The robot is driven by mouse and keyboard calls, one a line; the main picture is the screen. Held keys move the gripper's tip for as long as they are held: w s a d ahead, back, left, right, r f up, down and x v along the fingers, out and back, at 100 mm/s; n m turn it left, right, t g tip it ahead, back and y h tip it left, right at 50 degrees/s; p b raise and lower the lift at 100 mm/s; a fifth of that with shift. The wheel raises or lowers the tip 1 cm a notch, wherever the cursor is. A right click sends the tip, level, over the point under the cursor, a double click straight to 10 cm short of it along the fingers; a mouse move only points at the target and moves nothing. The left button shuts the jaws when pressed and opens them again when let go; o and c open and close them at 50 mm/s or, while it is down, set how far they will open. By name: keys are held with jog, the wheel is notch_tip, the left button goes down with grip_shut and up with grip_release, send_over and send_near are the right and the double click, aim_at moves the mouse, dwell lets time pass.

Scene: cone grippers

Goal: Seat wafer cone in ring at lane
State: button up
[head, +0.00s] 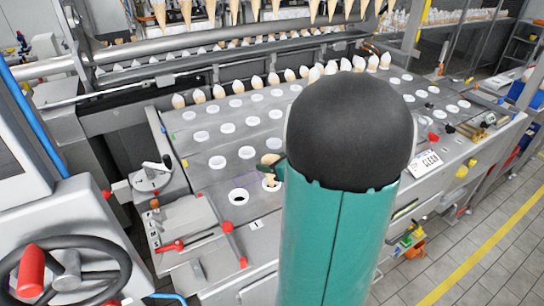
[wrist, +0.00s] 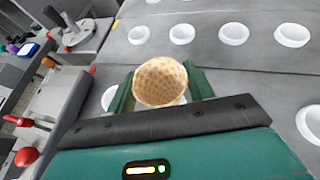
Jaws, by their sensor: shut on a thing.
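A tan wafer cone (wrist: 161,82) with a waffle pattern sits between the two green fingers of my gripper (wrist: 160,75), open mouth toward the wrist camera. My gripper is shut on it. In the head view the cone (head: 270,181) shows small beside a green finger, over the front row of white rings; my arm hides the rest. A white rim shows just behind the cone in the wrist view, mostly hidden. I cannot tell whether the cone's tip is inside that ring. An empty ring (head: 238,196) with a dark hole lies to the left.
Several rows of white rings (head: 218,162) cover the grey deck (head: 200,180). Filled cones stand along the back row (head: 220,91), and more cones hang above. A plate with red-handled levers (head: 200,235) and a knob (head: 152,178) stand at the left.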

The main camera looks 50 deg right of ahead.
aim_at(272, 183)
jog(key=shift+f, duration=2.15)
jog(key=o, duration=0.8)
jog(key=v, duration=1.4)
jog(key=shift+w, duration=0.1)
